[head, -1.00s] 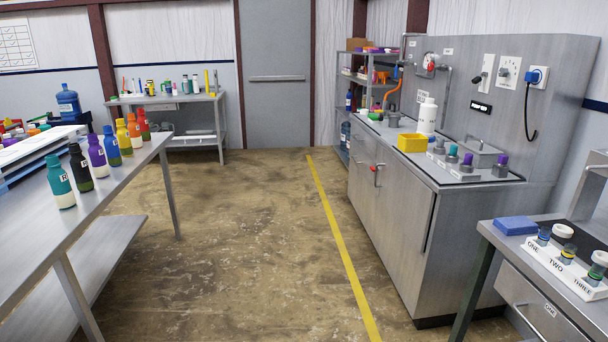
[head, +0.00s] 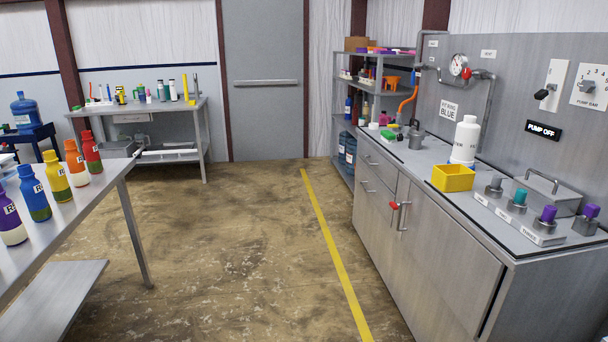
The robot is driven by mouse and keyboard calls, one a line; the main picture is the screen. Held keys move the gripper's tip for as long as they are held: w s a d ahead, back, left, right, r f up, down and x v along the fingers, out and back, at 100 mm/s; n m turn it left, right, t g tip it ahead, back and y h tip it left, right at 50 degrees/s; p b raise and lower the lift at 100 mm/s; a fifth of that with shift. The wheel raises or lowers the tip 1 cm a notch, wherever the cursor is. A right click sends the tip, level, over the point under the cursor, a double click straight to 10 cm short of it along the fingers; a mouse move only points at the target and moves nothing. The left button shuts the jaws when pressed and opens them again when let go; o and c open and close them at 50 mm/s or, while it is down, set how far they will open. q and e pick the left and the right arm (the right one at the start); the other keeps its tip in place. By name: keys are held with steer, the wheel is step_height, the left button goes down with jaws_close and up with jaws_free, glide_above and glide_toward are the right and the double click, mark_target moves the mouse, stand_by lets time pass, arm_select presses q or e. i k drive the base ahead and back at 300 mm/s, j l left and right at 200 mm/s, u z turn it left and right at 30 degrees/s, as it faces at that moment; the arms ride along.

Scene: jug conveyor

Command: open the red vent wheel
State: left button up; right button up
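A small red part that looks like the vent wheel (head: 466,73) sits on the grey pipework, just right of the round white gauge (head: 458,65) on the back panel of the steel bench (head: 440,245). It is too small to tell how far it is turned. A second red piece (head: 394,205) is on the cabinet door below, beside a door handle. Neither of my grippers shows in the head view.
A yellow bin (head: 453,178), a white bottle (head: 465,140) and several capped knobs stand on the bench top. A dark display (head: 543,130) reads "PUMP OFF". A table (head: 95,195) with coloured bottles is at left. The floor (head: 240,240) between is clear.

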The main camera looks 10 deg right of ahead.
mark_target(466, 73)
steer(key=i+z, duration=0.2)
steer(key=i, duration=0.35)
steer(key=i+z, duration=0.15)
steer(key=i, duration=0.45)
steer(key=i+j+z, duration=0.2)
steer(key=i, duration=0.35)
